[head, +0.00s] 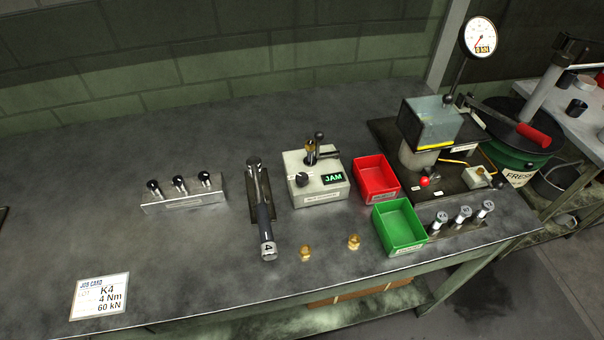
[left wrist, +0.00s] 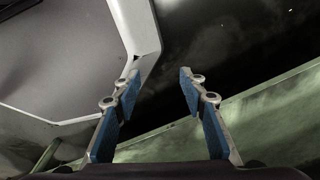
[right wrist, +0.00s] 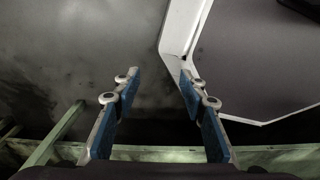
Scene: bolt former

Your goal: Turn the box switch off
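The pale box (head: 318,180) stands near the middle of the bench. On its top is a black knob (head: 302,180), the likely switch, beside a green-lit display reading JAM (head: 333,178). A brass piece and a dark lever with a ball end (head: 319,137) stand at its back. The knob's exact setting is too small to read. Neither gripper shows in the head view. My left gripper (left wrist: 186,82) is open and empty in the left wrist view. My right gripper (right wrist: 160,82) is open and empty in the right wrist view. Neither is near the box.
A torque tool (head: 264,215) lies left of the box. Red (head: 376,180) and green (head: 398,228) bins stand to its right, beside a press (head: 430,130) with a gauge. Two brass bolts (head: 305,253) lie in front. A job card (head: 99,296) lies front left.

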